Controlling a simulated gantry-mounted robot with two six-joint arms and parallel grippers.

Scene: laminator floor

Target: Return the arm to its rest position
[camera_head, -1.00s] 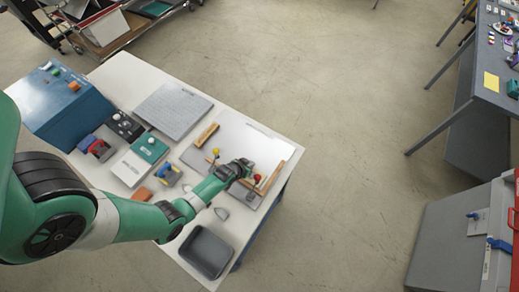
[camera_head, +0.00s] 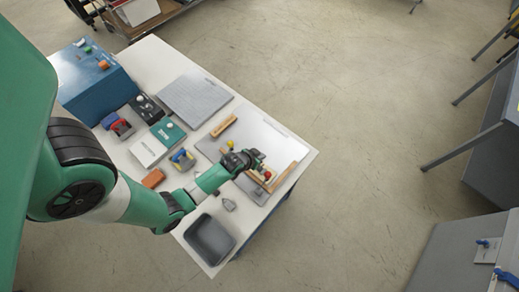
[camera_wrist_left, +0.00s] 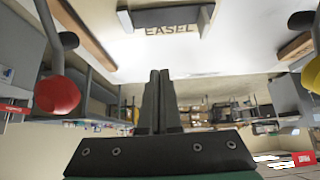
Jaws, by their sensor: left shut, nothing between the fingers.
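My left gripper (camera_head: 258,156) is over the right end of the white worktable (camera_head: 140,58). It is between a yellow ball knob (camera_head: 230,144) and a red ball knob (camera_head: 267,175). In the left wrist view its two dark fingers (camera_wrist_left: 158,78) are together, with nothing between them. The red ball knob (camera_wrist_left: 57,96) is to their left and the yellow ball knob (camera_wrist_left: 311,76) to their right, both apart from the fingers. A white easel board (camera_wrist_left: 155,45) lettered "EASEL" lies beyond the fingertips. My right gripper is not in view.
The table also holds a blue box (camera_head: 88,85), a grey pad (camera_head: 194,97), wooden blocks (camera_head: 223,127) and a dark grey tray (camera_head: 209,240). A grey cabinet (camera_head: 455,255) stands at the lower right. The floor (camera_head: 350,110) between is open.

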